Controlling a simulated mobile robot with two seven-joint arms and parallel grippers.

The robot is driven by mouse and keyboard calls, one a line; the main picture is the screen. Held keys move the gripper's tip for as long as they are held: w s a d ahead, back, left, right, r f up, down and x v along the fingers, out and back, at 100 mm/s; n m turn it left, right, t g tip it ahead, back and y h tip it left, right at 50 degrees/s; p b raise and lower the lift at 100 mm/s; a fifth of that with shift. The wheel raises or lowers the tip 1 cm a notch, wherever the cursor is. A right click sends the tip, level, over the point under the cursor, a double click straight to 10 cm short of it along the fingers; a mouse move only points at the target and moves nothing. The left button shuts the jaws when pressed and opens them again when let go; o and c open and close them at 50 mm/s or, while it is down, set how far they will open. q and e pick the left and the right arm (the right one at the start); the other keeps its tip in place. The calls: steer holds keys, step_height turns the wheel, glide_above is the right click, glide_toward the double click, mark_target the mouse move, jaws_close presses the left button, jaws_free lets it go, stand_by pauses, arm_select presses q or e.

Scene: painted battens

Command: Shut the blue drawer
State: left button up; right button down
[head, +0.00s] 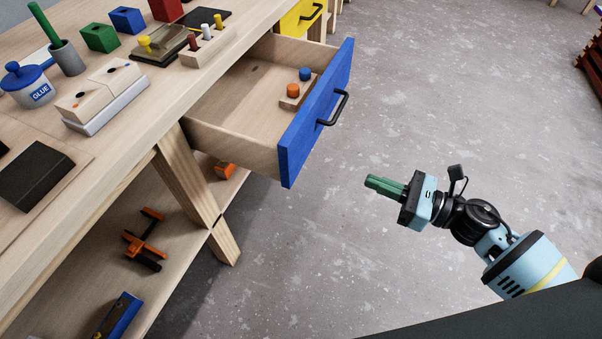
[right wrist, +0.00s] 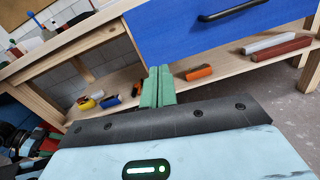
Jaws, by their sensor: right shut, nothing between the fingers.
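The blue drawer (head: 309,126) is pulled well out from the wooden workbench. Its blue front has a black bar handle (head: 334,108). Inside it, a small wooden block (head: 291,101) holds an orange peg and a blue peg. My right gripper (head: 370,182) is shut and empty, with its green fingers apart from the drawer, to the right of and below its front. In the right wrist view the fingers (right wrist: 158,72) point toward the lower edge of the blue front (right wrist: 190,28), and the handle (right wrist: 232,11) shows above right.
The workbench top (head: 150,105) carries a glue pot (head: 27,88), a green box (head: 100,38) and other small items. A lower shelf (head: 185,235) holds an orange tool (head: 143,240). A yellow drawer (head: 298,17) is further back. The grey floor (head: 450,90) right of the drawer is clear.

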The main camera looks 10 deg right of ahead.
steer(key=shift+w+a+r+n+g, duration=0.1)
steer(key=shift+w+n+g, duration=0.1)
steer(key=shift+n, duration=0.35)
steer(key=shift+w+a+r+n+g, duration=0.1)
steer(key=shift+w+n+g, duration=0.1)
steer(key=shift+n, duration=0.35)
steer(key=p, duration=0.2)
glide_toward(299, 154)
steer(key=x, duration=0.6)
steer(key=shift+w+a+f, duration=0.1)
steer(key=shift+w+a, duration=0.1)
steer(key=shift+a, duration=0.1)
steer(key=shift+a, duration=0.1)
